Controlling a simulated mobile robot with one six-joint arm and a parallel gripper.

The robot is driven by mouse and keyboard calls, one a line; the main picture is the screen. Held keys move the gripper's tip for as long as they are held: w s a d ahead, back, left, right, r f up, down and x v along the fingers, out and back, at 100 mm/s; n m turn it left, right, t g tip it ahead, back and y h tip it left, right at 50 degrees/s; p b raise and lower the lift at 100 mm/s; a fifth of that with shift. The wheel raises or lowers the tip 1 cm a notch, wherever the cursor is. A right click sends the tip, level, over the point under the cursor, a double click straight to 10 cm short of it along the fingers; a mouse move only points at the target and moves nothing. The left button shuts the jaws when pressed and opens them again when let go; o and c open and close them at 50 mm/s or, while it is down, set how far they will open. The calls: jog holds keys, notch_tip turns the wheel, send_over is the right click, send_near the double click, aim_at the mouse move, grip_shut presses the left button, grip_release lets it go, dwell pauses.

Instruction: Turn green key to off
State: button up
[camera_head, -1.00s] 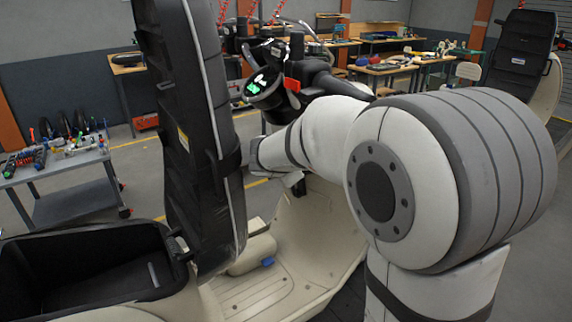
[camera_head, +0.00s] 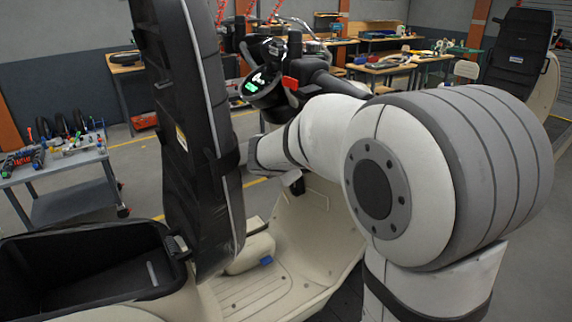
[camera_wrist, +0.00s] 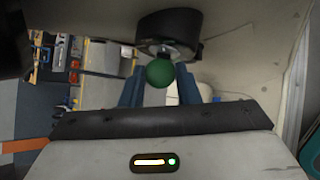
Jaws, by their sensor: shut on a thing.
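The green key (camera_wrist: 160,73) shows in the wrist view as a round green head at a dark round lock housing (camera_wrist: 169,32). My gripper (camera_wrist: 159,88) is shut on the green key, with a blue finger on each side of it. The key's shaft and its exact turn angle are hidden. In the head view my arm hides the key, and my gripper's fingers cannot be made out there. The scooter's dashboard (camera_head: 262,82) is lit, with white and green marks.
The scooter's raised black seat (camera_head: 185,130) stands upright left of my arm. An open storage bin (camera_head: 80,235) lies below it. The beige footwell (camera_head: 265,285) is under my arm. A grey tool cart (camera_head: 75,180) stands at the left.

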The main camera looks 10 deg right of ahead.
jog(key=shift+r+p, duration=0.15)
jog(key=shift+p, duration=0.55)
jog(key=n+g+p, duration=0.1)
jog(key=p, duration=0.4)
jog(key=shift+w+r+g+p, duration=0.1)
jog(key=shift+w+g+p, duration=0.05)
jog(key=shift+g+p, duration=0.2)
jog(key=shift+g, duration=0.25)
jog(key=shift+w+n+g+h, duration=0.15)
jog(key=shift+n+g+h, duration=0.25)
jog(key=shift+n+g, duration=0.5)
